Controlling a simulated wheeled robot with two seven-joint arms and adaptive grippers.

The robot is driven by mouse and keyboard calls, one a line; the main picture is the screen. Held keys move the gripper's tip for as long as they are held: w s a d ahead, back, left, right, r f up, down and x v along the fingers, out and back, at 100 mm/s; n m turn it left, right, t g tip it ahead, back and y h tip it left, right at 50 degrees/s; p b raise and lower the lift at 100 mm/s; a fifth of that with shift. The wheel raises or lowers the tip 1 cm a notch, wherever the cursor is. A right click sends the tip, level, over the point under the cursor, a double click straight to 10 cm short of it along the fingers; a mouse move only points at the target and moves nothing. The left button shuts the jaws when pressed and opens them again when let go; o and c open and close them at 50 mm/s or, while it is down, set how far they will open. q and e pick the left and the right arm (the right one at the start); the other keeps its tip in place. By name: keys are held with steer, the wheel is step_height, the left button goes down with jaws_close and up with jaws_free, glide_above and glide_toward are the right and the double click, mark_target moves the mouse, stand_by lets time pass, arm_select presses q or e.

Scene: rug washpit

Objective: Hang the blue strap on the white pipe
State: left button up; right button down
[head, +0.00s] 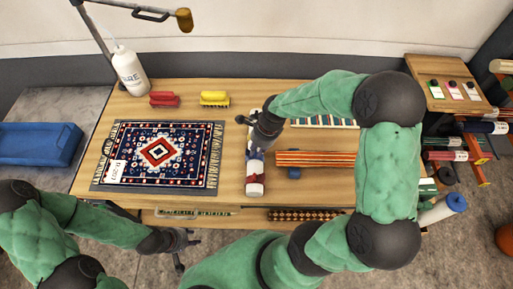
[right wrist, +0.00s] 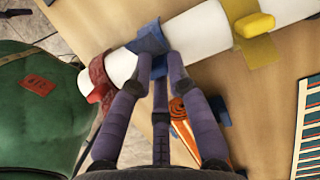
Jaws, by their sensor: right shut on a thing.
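The white pipe (head: 256,189) lies lengthwise over the wooden table; in the right wrist view the pipe (right wrist: 196,33) crosses the top. The blue strap (right wrist: 149,40) lies across the pipe between a red strap (right wrist: 100,82) and a yellow strap (right wrist: 257,42). My right gripper (right wrist: 160,62) is shut on the lower edge of the blue strap, right against the pipe. In the head view my right gripper (head: 250,127) is over the pipe and partly hides the strap. My left gripper (head: 190,252) is open and empty, low at the left, off the table's front edge.
A patterned rug (head: 200,140) lies on the table's left. A red brush (head: 164,99), a yellow brush (head: 214,98) and a white bottle (head: 130,72) stand at the back. A striped textile (head: 315,158) lies right of the pipe. A blue bin (head: 38,143) is far left.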

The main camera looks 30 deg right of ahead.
steer(key=c, duration=1.1)
jaws_free()
steer(key=v, duration=1.2)
